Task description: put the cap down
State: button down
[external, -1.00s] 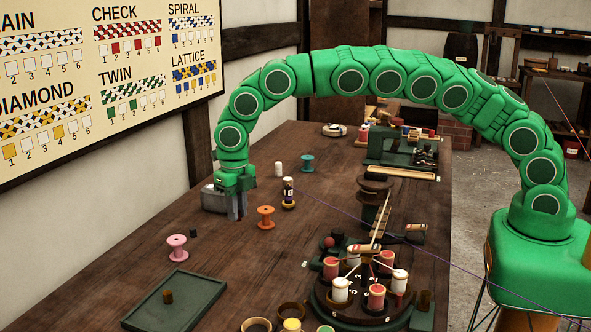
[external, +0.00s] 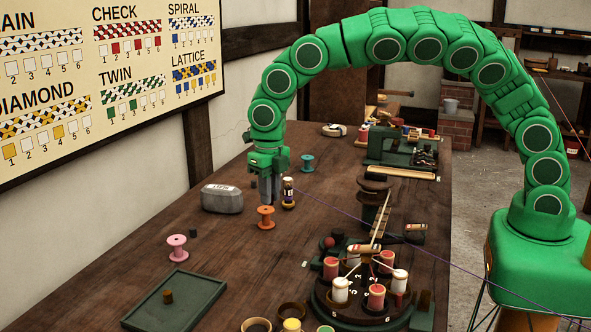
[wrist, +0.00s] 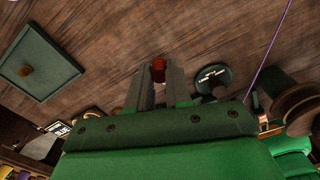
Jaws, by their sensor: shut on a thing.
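My gripper (external: 270,198) points down over the far middle of the table, just left of a small figure-like bobbin (external: 288,194) with a dark band. Its fingers also show in the wrist view (wrist: 158,78), shut around a small reddish-brown thing, which I take to be the cap (wrist: 158,71). The cap is mostly hidden by the fingers, and I cannot make it out in the external view. An orange spool (external: 266,218) stands in front of the fingertips. I cannot tell the exact gap between the fingertips and the table.
A grey block (external: 222,199) lies left of my gripper. A pink spool (external: 177,248) and green tray (external: 207,303) are nearer the front. A teal spool (external: 307,163) stands behind. A purple thread (external: 400,240) crosses to the right above the round spool carousel (external: 345,318).

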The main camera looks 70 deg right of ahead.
jog(key=shift+s+d+r, duration=0.15)
jog(key=shift+s+r, duration=0.1)
jog(key=shift+s, duration=0.35)
jog(key=shift+s+d+r, duration=0.1)
jog(key=shift+s+r, duration=0.1)
jog(key=shift+s, duration=0.35)
jog(key=s+a+r+n, duration=0.1)
jog(key=s+a, duration=0.1)
jog(key=a, duration=0.9)
jog(key=s+a+r, duration=0.1)
jog(key=s+a, duration=0.2)
jog(key=a, duration=0.8)
send_over(196, 307)
jog(key=shift+s+f, duration=0.15)
jog(key=shift+f, duration=4.85)
jog(key=shift+f, duration=0.2)
jog(key=shift+f, duration=1.55)
jog(key=shift+f, duration=0.15)
jog(key=c, duration=1)
grip_release()
jog(key=shift+c, duration=0.2)
